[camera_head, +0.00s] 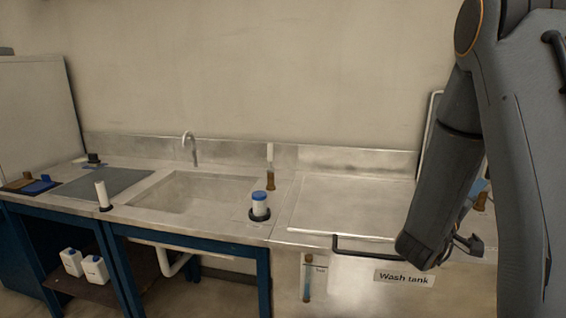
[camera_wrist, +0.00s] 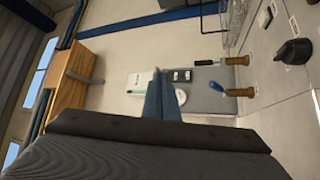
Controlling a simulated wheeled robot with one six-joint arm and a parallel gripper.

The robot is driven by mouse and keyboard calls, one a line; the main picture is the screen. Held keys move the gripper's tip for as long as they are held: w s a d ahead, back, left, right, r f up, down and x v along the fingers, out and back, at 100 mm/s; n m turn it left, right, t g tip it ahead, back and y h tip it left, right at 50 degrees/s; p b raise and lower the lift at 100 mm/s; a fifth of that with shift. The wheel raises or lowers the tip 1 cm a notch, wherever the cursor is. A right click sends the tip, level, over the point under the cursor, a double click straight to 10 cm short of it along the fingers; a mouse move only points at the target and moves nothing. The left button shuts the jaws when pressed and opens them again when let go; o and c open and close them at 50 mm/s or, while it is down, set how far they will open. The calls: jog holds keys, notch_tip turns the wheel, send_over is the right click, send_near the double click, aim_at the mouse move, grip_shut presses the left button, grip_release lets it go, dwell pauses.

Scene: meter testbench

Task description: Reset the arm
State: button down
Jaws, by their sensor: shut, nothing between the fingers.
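My arm (camera_head: 450,170) is folded at the right of the head view, in front of the wash tank's right end. In the wrist view my gripper (camera_wrist: 160,97) shows as blue-grey fingers closed together, with nothing between them. The fingers appear apart from everything around them, over a grey surface seen beyond. In the head view the gripper cannot be made out clearly behind the arm.
The wash tank (camera_head: 340,205) has a closed lid and a dark front handle (camera_head: 362,250). To its left are a blue-capped bottle (camera_head: 259,200) in a holder, a sink (camera_head: 190,195) and a faucet (camera_head: 190,145). The wrist view shows a wooden cabinet (camera_wrist: 72,75) and a dark knob (camera_wrist: 294,50).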

jog(key=w+a+f+t+y, duration=0.2)
jog(key=w+a+f+y, duration=0.35)
jog(key=a+y, duration=0.25)
jog(key=s+a+f+m+g+y, duration=0.1)
jog(key=s+a+f+g+y, duration=0.2)
jog(key=a, duration=0.4)
jog(key=a+f+y, duration=0.2)
jog(key=a+y, duration=0.2)
jog(key=a, duration=0.2)
jog(key=s+a+f+m+g+y, duration=0.15)
jog(key=s+a+g, duration=0.25)
jog(key=s, duration=0.5)
jog(key=s+a+f+g+y, duration=0.2)
jog(key=s+a+f+g, duration=0.15)
jog(key=s, duration=0.65)
jog(key=s+f+g+b, duration=0.2)
jog(key=s+f+b, duration=0.1)
jog(key=f+b, duration=0.4)
jog(key=shift+s+a+f+g+b, duration=0.3)
jog(key=shift+a+f+g+b, duration=0.05)
jog(key=shift+a+b, duration=0.15)
